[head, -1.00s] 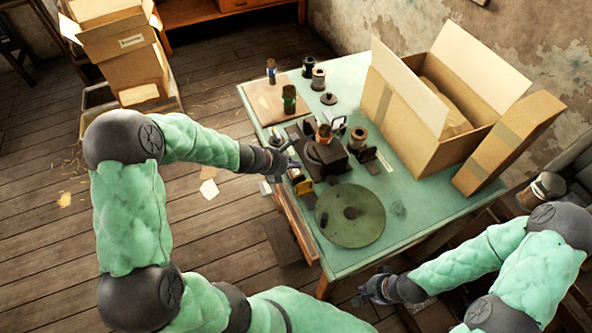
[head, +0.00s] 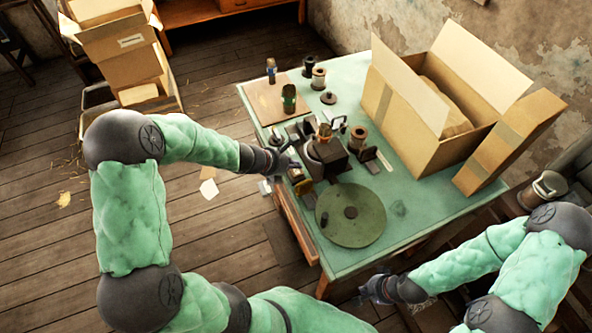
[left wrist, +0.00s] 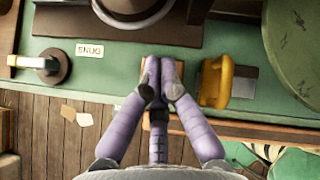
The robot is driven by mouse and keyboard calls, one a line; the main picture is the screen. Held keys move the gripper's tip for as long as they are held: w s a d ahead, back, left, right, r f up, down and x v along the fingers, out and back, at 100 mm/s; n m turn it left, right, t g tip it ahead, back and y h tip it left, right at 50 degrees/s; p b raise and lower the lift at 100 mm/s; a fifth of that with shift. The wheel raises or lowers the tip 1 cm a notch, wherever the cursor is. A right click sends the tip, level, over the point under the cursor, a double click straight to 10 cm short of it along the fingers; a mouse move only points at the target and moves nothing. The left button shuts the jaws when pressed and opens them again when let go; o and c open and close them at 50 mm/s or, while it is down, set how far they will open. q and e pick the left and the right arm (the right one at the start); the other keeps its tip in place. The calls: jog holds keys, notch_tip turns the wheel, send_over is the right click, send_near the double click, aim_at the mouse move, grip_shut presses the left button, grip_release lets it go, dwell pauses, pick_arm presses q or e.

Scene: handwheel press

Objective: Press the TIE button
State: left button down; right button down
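My left gripper (left wrist: 158,88) is over the front edge of the green table, its fingers drawn together with nothing seen between them. It also shows at the table's left edge in the head view (head: 286,160). In the left wrist view a small brown plate (left wrist: 147,72) shows partly behind the fingertips; whether they touch it I cannot tell. No TIE lettering is readable; it may be hidden. A white label reading SNUG (left wrist: 88,50) lies to the left, and a yellow handle (left wrist: 212,82) to the right. My right gripper (head: 375,289) is low, off the table's front corner, too small to judge.
A dark press body (head: 326,158) stands beside my left gripper. A large green disc (head: 350,230) lies in front of it. Spools (head: 318,78) stand farther back, and an open cardboard box (head: 415,150) fills the table's right side. A knob (left wrist: 52,66) stands left of the label.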

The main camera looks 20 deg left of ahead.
aim_at(294, 171)
pick_arm(q)
jog(key=shift+f+b, duration=0.85)
jog(key=shift+f, duration=0.25)
dwell(1.1)
jog(key=shift+r+p, duration=1.2)
jog(key=shift+r, duration=0.15)
notch_tip(294, 171, up, 5)
jog(key=p, duration=0.4)
jog(key=shift+p, duration=0.35)
dwell(0.5)
